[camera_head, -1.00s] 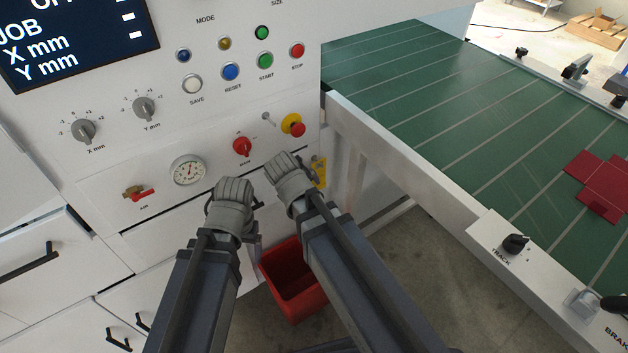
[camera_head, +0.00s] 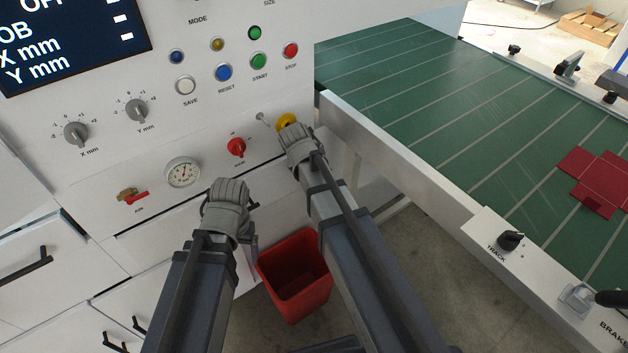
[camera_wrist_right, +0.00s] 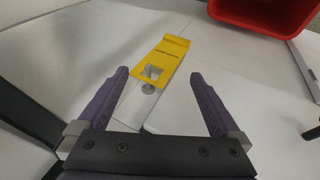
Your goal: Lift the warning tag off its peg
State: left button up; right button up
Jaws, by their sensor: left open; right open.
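The yellow warning tag (camera_wrist_right: 172,50) shows in the right wrist view, with a square opening near its lower end. A small round grey peg head (camera_wrist_right: 148,88) shows just below that opening; I cannot tell exactly how the tag sits on it. My right gripper (camera_wrist_right: 158,77) is open, its two dark fingers apart on either side of the tag's lower end, not touching it.
A red bin (camera_head: 295,275) stands on the floor below the right arm. The green conveyor (camera_head: 450,110) runs along the right.

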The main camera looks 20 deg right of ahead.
jog(key=b+x, duration=0.2)
jog(key=x, duration=0.1)
jog(key=shift+w+d+f+b, duration=0.1)
jog(key=shift+w+d+b, duration=0.15)
jog(key=shift+w+b, duration=0.15)
jog(key=shift+s, duration=0.1)
grip_shut()
dwell(0.4)
